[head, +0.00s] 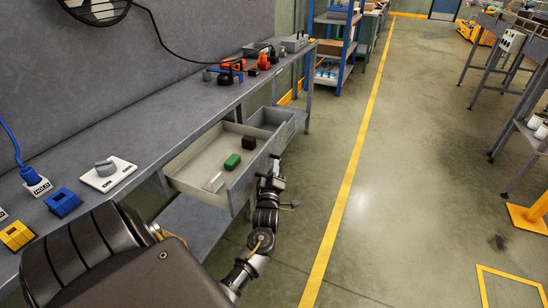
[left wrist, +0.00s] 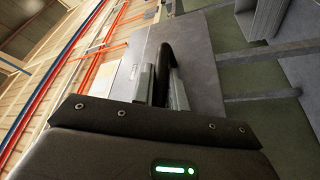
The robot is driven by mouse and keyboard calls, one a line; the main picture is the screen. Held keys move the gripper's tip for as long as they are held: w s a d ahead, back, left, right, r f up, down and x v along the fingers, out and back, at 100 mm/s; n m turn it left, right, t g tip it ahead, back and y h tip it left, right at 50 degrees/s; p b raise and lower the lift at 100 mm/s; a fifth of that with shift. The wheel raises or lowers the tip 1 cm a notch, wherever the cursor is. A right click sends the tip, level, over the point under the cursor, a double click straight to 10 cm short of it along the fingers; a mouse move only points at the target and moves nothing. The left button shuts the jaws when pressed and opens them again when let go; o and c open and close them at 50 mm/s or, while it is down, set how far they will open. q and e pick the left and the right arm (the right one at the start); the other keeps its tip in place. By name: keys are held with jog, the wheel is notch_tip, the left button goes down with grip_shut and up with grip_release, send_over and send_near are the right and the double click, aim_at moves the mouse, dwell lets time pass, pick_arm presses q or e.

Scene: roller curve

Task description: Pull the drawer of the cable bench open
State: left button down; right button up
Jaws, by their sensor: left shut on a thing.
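The drawer (head: 242,188) of the cable bench (head: 150,135) is pulled out; its pale inside shows. A green block (head: 232,161), a black block (head: 249,142) and a white piece (head: 214,183) lie in it. My left gripper (head: 271,181) is at the outer side of the drawer front. In the left wrist view its two fingers (left wrist: 160,88) are shut on a black curved handle (left wrist: 165,60). The head view does not show the handle clearly behind the gripper. My right gripper is in neither view.
A grey open compartment (head: 272,118) sits just beyond the drawer. A blue plug in a white socket (head: 36,184), a white plate (head: 107,174) and blue and yellow blocks stand on the bench top. The floor right of the drawer is clear, with a yellow line (head: 350,175).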

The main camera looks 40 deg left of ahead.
pick_arm(q)
jog(key=c, duration=1.4)
grip_release()
